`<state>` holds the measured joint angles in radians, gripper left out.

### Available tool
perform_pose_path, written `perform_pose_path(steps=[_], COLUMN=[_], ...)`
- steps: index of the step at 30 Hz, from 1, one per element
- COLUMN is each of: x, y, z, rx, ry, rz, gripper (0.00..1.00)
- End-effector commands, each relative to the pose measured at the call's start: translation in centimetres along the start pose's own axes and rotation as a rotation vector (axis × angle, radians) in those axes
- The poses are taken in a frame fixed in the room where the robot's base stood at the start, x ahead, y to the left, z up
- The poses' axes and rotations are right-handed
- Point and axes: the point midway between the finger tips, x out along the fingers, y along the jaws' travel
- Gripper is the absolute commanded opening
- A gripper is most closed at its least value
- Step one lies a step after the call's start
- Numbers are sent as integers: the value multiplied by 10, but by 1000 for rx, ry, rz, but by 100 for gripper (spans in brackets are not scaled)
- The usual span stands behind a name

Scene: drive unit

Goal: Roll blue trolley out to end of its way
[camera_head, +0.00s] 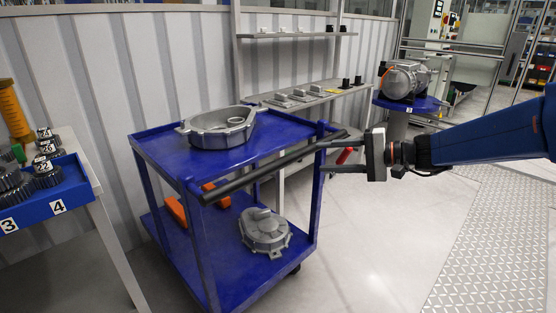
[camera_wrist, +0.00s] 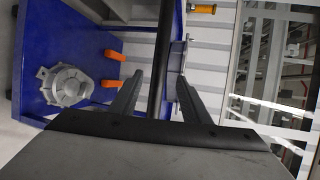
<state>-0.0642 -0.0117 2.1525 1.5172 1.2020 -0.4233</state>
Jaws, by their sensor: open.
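The blue trolley (camera_head: 285,130) stands in the middle of the head view, with a top shelf, a lower shelf and a black handle bar (camera_head: 262,172) along its near side. My gripper (camera_head: 325,156) comes in from the right at the far end of the bar. In the wrist view, my gripper (camera_wrist: 158,82) is open, and the handle bar (camera_wrist: 161,45) runs between its two fingers with a gap visible on the left. Whether either finger touches the bar cannot be told. The trolley's blue shelf (camera_wrist: 45,25) fills the left of the wrist view.
A grey housing (camera_head: 218,128) sits on the top shelf; another (camera_head: 264,232) and orange blocks (camera_head: 176,210) are on the lower one. A table with a blue gear tray (camera_head: 45,207) stands left. A bench (camera_head: 320,92) is behind. Floor at front right is clear.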

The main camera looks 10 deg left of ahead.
Motion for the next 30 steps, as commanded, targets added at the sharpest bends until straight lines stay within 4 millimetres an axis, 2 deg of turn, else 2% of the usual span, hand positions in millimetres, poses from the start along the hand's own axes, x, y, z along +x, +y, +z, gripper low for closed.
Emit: perform_pose_path(steps=[21, 30], x=[120, 153], y=[1, 1], z=[1, 1], rx=[0, 0], ry=[-3, -2], rz=[3, 2], gripper=[43, 43])
